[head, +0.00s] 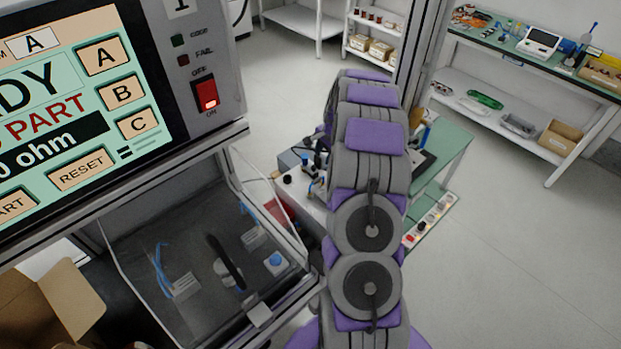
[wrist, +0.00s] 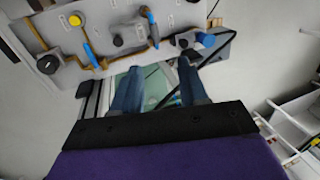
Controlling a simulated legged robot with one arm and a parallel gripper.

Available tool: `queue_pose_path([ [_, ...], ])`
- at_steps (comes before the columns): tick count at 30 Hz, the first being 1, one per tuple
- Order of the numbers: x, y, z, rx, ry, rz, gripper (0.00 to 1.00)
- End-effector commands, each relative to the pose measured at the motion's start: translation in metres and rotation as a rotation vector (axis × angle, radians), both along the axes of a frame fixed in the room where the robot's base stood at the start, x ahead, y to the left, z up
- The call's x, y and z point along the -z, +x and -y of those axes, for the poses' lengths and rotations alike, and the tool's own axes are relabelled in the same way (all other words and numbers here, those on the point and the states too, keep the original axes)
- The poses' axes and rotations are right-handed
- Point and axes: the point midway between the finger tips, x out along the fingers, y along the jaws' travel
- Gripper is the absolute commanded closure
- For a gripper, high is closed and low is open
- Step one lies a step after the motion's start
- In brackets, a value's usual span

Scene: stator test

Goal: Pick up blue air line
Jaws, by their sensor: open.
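In the wrist view, my gripper (wrist: 160,68) is open with its two dark blue fingers apart, and nothing shows held between them. Beyond the fingertips is a grey panel with brown lines and blue parts. One slim blue piece (wrist: 88,50) is at its left and another (wrist: 152,30) is near its middle; I cannot tell whether either is the blue air line. In the head view, thin blue tubes (head: 160,268) show inside the clear-covered test box. My arm hides the gripper in the head view.
The grey panel (wrist: 60,38) carries a yellow knob (wrist: 75,20) and black knobs. In the head view, a green bench (head: 452,150) stands behind my arm. The tester screen (head: 60,110) is close on the left. Open floor lies to the right.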

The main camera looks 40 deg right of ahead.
Motion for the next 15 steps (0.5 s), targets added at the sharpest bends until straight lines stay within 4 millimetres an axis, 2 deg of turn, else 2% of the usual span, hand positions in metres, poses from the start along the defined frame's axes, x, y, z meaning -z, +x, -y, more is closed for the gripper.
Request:
queue_pose_path([
  [5, 0.023, 0.004, 0.002, -0.002, 0.006, -0.006, 0.57],
  [15, 0.087, 0.022, 0.003, -0.001, 0.004, -0.003, 0.57],
])
